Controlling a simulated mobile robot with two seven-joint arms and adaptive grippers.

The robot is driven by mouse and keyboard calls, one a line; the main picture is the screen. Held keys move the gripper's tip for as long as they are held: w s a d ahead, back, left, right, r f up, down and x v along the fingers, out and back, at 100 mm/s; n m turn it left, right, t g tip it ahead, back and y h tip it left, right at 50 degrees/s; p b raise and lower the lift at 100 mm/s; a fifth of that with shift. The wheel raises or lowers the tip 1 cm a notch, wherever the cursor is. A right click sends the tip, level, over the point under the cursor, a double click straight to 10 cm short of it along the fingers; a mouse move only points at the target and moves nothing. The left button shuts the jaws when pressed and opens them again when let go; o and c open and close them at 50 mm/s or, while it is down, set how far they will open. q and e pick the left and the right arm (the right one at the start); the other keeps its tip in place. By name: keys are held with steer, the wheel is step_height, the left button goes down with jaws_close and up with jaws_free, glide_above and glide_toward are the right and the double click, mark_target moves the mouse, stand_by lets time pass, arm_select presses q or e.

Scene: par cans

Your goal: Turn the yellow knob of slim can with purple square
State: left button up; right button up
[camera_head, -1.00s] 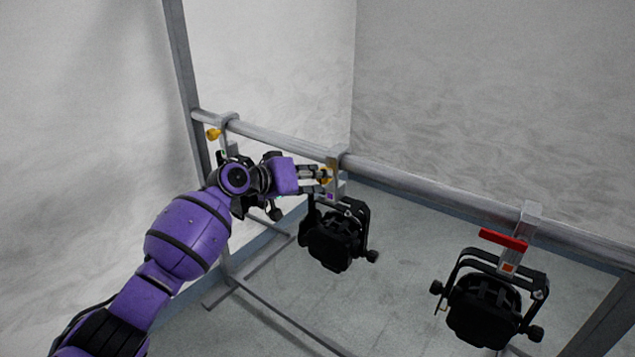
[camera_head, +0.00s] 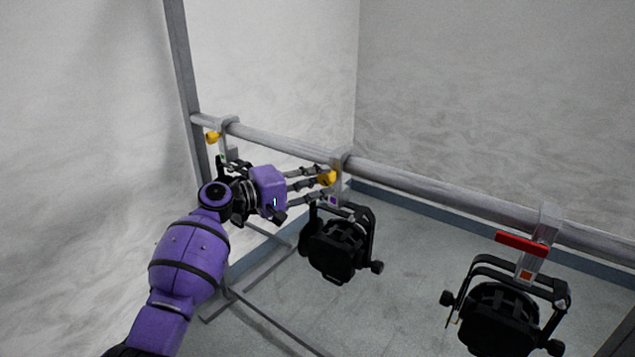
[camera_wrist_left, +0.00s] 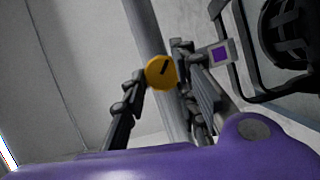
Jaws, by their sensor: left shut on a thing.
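The slim can (camera_head: 338,248) with the purple square hangs from the rail in the middle of the head view. Its purple square (camera_head: 333,201) is on the grey clamp; the square also shows in the wrist view (camera_wrist_left: 219,55). The yellow knob (camera_head: 326,178) sticks out from the left side of that clamp and appears as a round slotted disc in the wrist view (camera_wrist_left: 161,73). My left gripper (camera_head: 321,182) is shut on this knob, with fingers on either side of it. My right gripper is not in view.
A metal rail (camera_head: 430,185) runs across the stand. Another can, with an orange square and red handle (camera_head: 521,244), hangs at right. A second yellow knob (camera_head: 212,137) is on the left clamp, whose can is mostly behind my arm. The floor below is mostly clear.

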arm_select(q)
steer(key=shift+w+r+n, duration=0.15)
steer(key=shift+r+n, duration=0.15)
steer(key=shift+n, duration=0.2)
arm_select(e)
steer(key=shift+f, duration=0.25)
arm_select(q)
steer(key=o, duration=1)
steer(key=shift+f, duration=0.1)
steer(key=shift+a+f, duration=0.1)
steer(key=shift+a, duration=0.15)
steer(key=v, duration=1.1)
steer(key=shift+s+a+f, duration=0.15)
steer(key=shift+s+a, duration=0.1)
steer(key=shift+s, duration=0.05)
